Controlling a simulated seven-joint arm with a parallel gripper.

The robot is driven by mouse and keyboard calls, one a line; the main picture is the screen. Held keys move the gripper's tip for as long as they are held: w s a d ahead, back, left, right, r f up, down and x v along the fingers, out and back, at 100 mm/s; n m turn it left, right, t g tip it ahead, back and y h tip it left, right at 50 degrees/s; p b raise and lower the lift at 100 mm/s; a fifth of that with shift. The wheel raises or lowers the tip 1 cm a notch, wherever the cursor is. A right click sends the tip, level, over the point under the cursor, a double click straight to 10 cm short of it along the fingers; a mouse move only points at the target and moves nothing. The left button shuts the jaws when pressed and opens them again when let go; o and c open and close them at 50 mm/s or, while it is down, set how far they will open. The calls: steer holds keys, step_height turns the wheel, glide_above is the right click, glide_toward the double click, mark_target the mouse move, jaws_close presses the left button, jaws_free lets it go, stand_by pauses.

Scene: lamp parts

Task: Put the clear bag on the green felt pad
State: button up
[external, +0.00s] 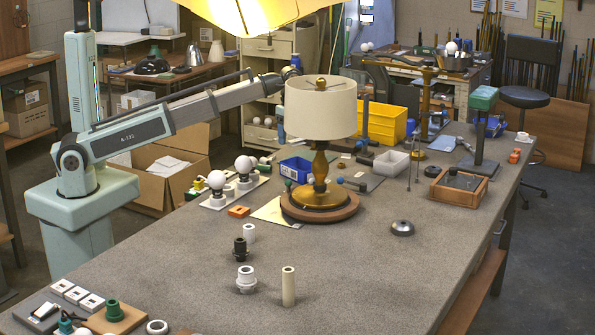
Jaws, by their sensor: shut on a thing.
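My arm reaches in from the left, and its wrist goes behind the cream lamp shade (320,108). My gripper is hidden there, so its fingers and anything between them do not show. I cannot make out the clear bag with certainty. A pale bluish flat thing (443,144) lies on the far part of the bench, but it is too small to identify. I cannot pick out the green felt pad for sure either.
The assembled lamp stands on a round wooden base (320,208) mid-bench. Bulbs in sockets (217,188), a blue bin (296,168), a white bin (391,163), a yellow crate (383,122) and a wooden tray (459,187) surround it. The front right of the bench is clear.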

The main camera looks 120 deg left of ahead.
steer(key=s+a+f+n, duration=0.25)
steer(key=a+n, duration=0.55)
steer(key=a, duration=0.7)
steer(key=shift+s+a+f, duration=0.1)
steer(key=shift+s+f, duration=0.05)
steer(key=shift+f, duration=1.4)
steer(key=shift+s+d+f, duration=0.1)
steer(key=shift+s+f, duration=0.05)
steer(key=shift+f, duration=1.45)
steer(key=shift+s+a+f, duration=0.1)
steer(key=shift+s+f, duration=0.05)
steer(key=shift+f, duration=1.4)
steer(key=shift+f, duration=0.15)
steer(key=o, duration=1.1)
step_height(320, 180, up, 12)
steer(key=shift+r, duration=0.2)
steer(key=shift+o, duration=0.3)
